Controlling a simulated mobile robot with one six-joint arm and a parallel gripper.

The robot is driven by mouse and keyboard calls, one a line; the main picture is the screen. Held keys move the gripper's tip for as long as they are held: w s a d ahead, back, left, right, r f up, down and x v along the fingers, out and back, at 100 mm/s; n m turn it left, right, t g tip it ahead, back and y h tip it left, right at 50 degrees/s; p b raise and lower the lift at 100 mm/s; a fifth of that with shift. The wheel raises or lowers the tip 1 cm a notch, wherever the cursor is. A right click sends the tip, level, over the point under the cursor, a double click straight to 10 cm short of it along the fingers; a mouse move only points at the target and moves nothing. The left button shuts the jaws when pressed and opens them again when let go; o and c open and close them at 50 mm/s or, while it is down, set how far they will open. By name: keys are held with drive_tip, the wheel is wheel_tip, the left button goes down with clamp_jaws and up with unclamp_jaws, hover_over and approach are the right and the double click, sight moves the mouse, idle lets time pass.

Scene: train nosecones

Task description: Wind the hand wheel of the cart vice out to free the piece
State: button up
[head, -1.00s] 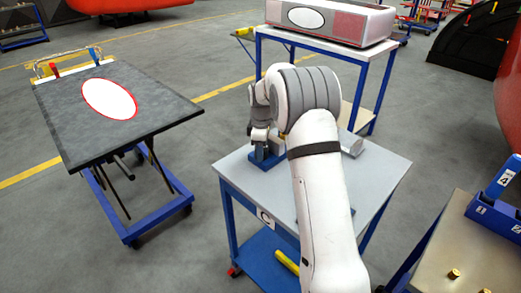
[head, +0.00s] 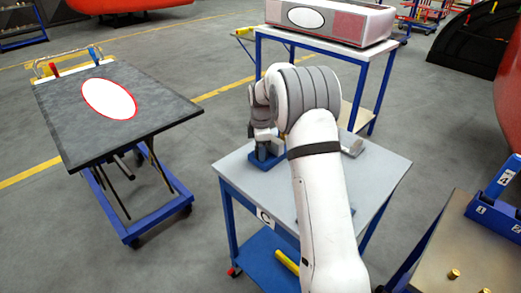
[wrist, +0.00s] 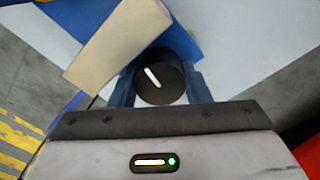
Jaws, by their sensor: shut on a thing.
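The hand wheel (wrist: 158,92) is a dark round disc with a white mark, seen end-on in the wrist view. My gripper (wrist: 160,84) is shut on it, with one finger on each side. The blue cart vice (wrist: 184,38) lies beyond the wheel; in the head view its blue base (head: 264,159) shows on the cart top under my wrist. A beige block (wrist: 120,45) lies across the vice beside the wheel; I cannot tell how firmly the jaws grip it. In the head view my arm hides the wheel and most of the vice.
The grey-topped cart (head: 376,172) has free room at its right, and a grey part (head: 351,143) lies behind my arm. A lift table (head: 60,110) stands left, a blue-framed table (head: 330,52) behind, and a bench (head: 480,250) at front right.

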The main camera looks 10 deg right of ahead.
drive_tip(key=o, duration=1)
wheel_tip(320, 180, up, 8)
drive_tip(key=p, duration=0.5)
drive_tip(key=shift+s, duration=0.1)
